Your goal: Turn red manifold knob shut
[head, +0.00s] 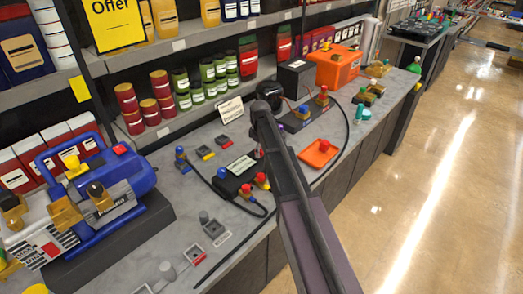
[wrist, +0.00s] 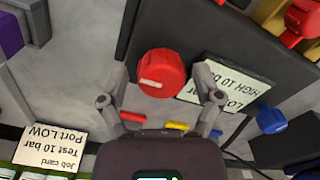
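The black manifold (head: 228,187) lies on the grey bench, with a pale HIGH/LO label (head: 240,165) on top; the label also shows in the wrist view (wrist: 228,84). In the wrist view a round red manifold knob (wrist: 161,72) with a pale mark stands ahead of my gripper (wrist: 160,98). My gripper is open; its fingers are on either side of the knob's line, with clear gaps and no visible contact. The right finger overlaps the label in that view. In the head view my arm hides the gripper and I cannot pick out this knob.
Red-knobbed brass fittings (head: 262,181) sit at the manifold's front; a blue knob (wrist: 271,119) is nearby. A job card (wrist: 51,147) stands behind. An orange tray (head: 319,154) and a black hose lie right of my arm. A blue pump (head: 110,185) stands left.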

